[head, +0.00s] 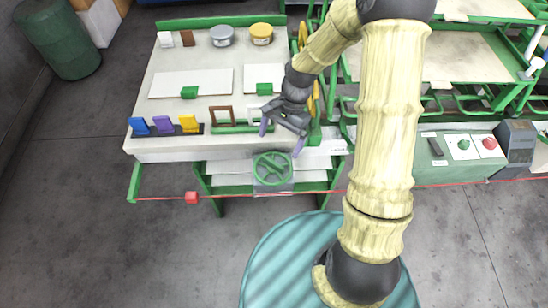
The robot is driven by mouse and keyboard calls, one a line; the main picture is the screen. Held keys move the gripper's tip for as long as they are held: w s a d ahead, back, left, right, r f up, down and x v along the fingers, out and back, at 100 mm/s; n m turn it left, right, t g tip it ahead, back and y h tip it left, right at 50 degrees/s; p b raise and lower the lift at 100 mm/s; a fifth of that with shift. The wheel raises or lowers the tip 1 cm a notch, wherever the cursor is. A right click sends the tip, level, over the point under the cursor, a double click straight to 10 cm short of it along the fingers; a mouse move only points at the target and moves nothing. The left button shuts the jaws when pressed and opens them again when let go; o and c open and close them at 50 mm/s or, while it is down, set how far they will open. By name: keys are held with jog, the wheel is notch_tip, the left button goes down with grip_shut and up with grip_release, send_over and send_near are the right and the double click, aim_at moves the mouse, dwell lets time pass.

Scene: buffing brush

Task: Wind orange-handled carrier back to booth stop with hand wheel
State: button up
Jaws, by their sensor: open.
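The green spoked hand wheel (272,168) is on the front of the workbench, below the top's front edge. My gripper (281,140) is open and empty, pointing down just above the hand wheel; I see no contact. On the bench's front left, an orange-yellow upright piece (189,124) stands in a dark strip beside a purple one (164,125) and a blue one (139,126). A brown-framed piece (221,115) stands left of my gripper. I cannot tell which piece is the orange-handled carrier, and no booth stop is clearly identifiable. My arm covers the bench's right side.
A grey tin (221,36) and a yellow tin (261,34) stand at the back. A control box (463,147) with green and red buttons is at right. The floor at front left is clear.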

aim_at(273, 162)
jog(key=x, duration=0.7)
jog(key=shift+s+a+f, duration=0.1)
jog(key=shift+s+f, duration=0.1)
jog(key=shift+f, duration=0.15)
jog(key=c, duration=1)
jog(key=shift+r+n, duration=0.1)
jog(key=shift+n, duration=0.3)
